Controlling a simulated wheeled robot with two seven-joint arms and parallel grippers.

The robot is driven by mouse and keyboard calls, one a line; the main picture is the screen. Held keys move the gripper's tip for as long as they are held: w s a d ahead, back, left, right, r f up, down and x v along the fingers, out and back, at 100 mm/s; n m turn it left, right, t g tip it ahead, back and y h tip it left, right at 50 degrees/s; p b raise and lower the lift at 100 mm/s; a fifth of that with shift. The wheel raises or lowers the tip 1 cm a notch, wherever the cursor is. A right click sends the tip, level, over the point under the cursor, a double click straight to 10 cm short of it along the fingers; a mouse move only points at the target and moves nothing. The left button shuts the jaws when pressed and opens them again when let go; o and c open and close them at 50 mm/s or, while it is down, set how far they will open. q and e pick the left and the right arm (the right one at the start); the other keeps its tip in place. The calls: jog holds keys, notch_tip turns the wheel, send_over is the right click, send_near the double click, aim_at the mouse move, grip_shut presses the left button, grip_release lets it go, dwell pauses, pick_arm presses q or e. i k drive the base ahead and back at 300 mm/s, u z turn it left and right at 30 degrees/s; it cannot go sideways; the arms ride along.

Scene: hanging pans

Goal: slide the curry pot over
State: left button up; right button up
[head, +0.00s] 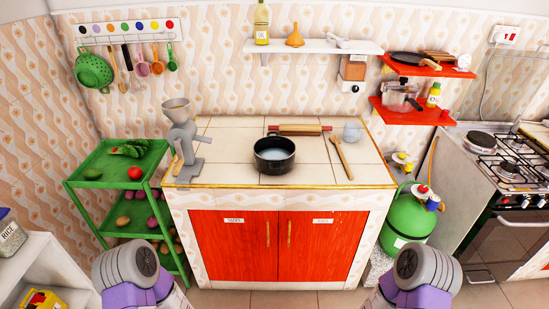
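A black open pot (273,163) stands upright on the tiled counter (225,170), near its middle and towards the front edge. It has small side handles, and its inside looks pale grey-blue. I cannot tell whether there is curry in it. Neither of my grippers is in view. Only purple and grey parts of my two arms show at the bottom edge, apart from the counter and the pot.
A rolling pin (299,130) lies behind the pot, a wooden spoon (342,157) and clear glass (352,132) to its right. A grey grinder (182,145) stands at the counter's left end. A gas stove (510,170) is at right, beyond a green cylinder (407,222).

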aim_at(273, 156)
jog(key=z, duration=0.9)
jog(key=i, duration=1.45)
jog(key=u, duration=0.35)
